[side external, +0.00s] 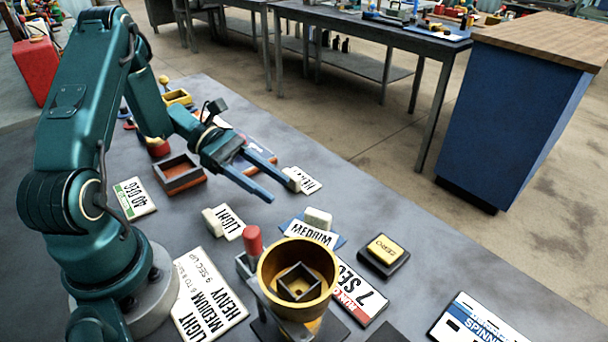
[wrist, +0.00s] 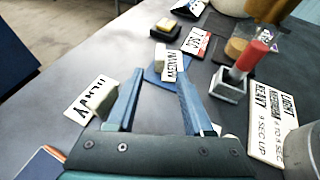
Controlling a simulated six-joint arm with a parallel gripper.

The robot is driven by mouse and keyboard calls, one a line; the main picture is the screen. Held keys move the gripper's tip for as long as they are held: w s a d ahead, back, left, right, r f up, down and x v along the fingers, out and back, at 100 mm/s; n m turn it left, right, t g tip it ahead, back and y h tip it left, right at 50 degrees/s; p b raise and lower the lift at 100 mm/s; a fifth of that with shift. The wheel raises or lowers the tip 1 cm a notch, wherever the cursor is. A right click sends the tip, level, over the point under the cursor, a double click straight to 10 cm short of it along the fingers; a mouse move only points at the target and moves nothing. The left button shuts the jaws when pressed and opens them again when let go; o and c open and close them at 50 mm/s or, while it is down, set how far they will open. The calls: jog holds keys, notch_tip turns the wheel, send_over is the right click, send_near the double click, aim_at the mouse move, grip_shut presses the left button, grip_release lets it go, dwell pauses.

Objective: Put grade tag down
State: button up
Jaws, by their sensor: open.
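The MEDIUM grade tag (side external: 311,234), a white plate with a pale block handle, lies on a blue pad (side external: 288,222); in the wrist view the tag (wrist: 171,67) shows beyond my fingertips. The HEAVY tag (side external: 309,184) lies on the table close to my gripper's tips, and left of the fingers in the wrist view (wrist: 82,106). The LIGHT tag (side external: 231,222) lies nearer my base. My gripper (side external: 272,180) is open, with nothing held between its fingers; they also show in the wrist view (wrist: 160,73).
A grade list card (side external: 207,300) lies by my base.

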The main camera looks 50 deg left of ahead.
jog(key=v, duration=0.3)
jog(key=shift+r, duration=0.2)
jog(key=s+d+r+m+y, duration=0.4)
jog(key=s+r+m+y, duration=0.1)
jog(key=m, duration=0.6)
jog(key=s+d+r+m+y, duration=0.4)
jog(key=m+y, duration=0.3)
jog(key=m, duration=0.4)
jog(key=shift+s+r+m+y, duration=0.3)
jog(key=shift+s+r, duration=0.25)
jog(key=shift+r, duration=0.1)
